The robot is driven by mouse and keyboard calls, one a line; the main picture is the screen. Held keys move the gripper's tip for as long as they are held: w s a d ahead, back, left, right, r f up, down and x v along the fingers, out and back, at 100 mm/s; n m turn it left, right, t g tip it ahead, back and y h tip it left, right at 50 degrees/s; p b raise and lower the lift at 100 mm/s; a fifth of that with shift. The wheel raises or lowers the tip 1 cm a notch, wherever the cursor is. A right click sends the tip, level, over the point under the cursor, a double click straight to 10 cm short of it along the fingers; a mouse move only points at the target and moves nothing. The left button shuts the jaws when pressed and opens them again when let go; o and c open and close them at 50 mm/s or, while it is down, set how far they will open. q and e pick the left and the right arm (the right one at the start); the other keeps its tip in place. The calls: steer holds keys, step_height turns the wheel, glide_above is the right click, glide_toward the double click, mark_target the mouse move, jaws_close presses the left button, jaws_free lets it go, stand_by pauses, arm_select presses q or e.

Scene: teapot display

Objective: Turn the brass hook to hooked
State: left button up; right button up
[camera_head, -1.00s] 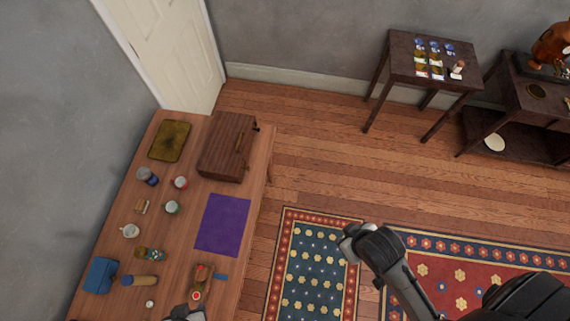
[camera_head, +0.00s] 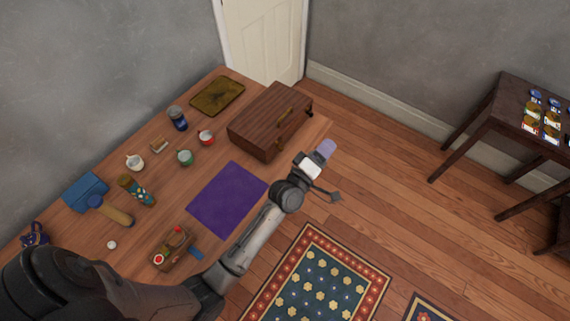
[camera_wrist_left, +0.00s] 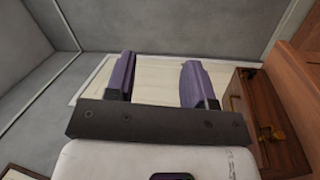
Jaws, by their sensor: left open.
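The wooden case (camera_head: 262,132) stands on the table near its far right end. In the left wrist view the gripper (camera_wrist_left: 160,78) is open and empty. The case (camera_wrist_left: 270,115) there is at right, with brass pieces (camera_wrist_left: 235,103) on its face. My right gripper is out of view.
A purple mat (camera_head: 228,198) lies in front of the case. A side table (camera_head: 510,125) is at far right.

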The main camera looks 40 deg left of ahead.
arm_select(q)
steer(key=w+a+f+n+g+y+b, duration=0.25)
steer(key=w+f+n+y+b, duration=0.2)
steer(key=n+y+b, duration=0.4)
steer(key=w+a+f+n+g+y+b, duration=0.2)
steer(key=w+a+f+n+y+b, duration=0.25)
steer(key=n+y, duration=0.75)
steer(key=s+d+f+n+g+h+b, duration=0.2)
steer(key=s+f+n+g+b, duration=0.1)
steer(key=f+n+g+b, duration=1.5)
steer(key=shift+n+t, duration=0.55)
steer(key=shift+n, duration=0.4)
steer(key=a+r, duration=0.1)
steer(key=a, duration=0.3)
steer(key=a+r, duration=0.1)
steer(key=a, duration=0.4)
steer(key=s+a+r, duration=0.1)
steer(key=a, duration=0.3)
steer(key=shift+s+a+r, duration=0.1)
steer(key=shift+a+r, duration=0.15)
steer(key=shift+r, duration=0.1)
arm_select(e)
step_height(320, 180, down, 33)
arm_select(q)
steer(key=shift+c, duration=0.5)
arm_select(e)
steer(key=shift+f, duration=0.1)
